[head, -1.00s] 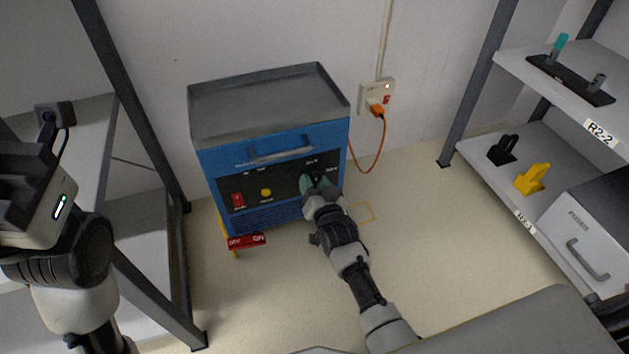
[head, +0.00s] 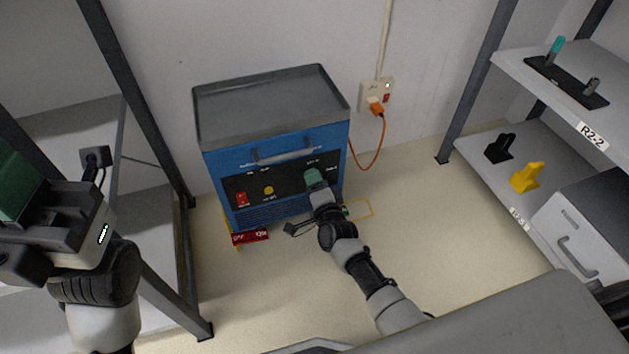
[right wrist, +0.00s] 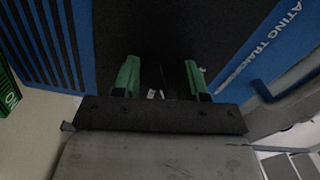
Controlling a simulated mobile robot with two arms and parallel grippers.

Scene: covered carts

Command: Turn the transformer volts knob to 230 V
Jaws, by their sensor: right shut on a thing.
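The transformer (head: 225,160) is a blue box with a grey tray top and a black front panel. It stands on the floor against the wall. My right gripper (head: 313,178) is at the right part of the panel, shut on the volts knob, which the fingers hide in the head view. In the right wrist view the two green fingers (right wrist: 161,80) stand either side of a dark part with small white marks. The knob's setting cannot be read. My left gripper (head: 20,185) is at the left edge, cut off by the frame, away from the transformer.
The panel also has a red switch (head: 241,199) and a yellow button (head: 268,190). A red tag (head: 250,237) is at the lower left front. An orange plug (head: 376,108) is in the wall socket.

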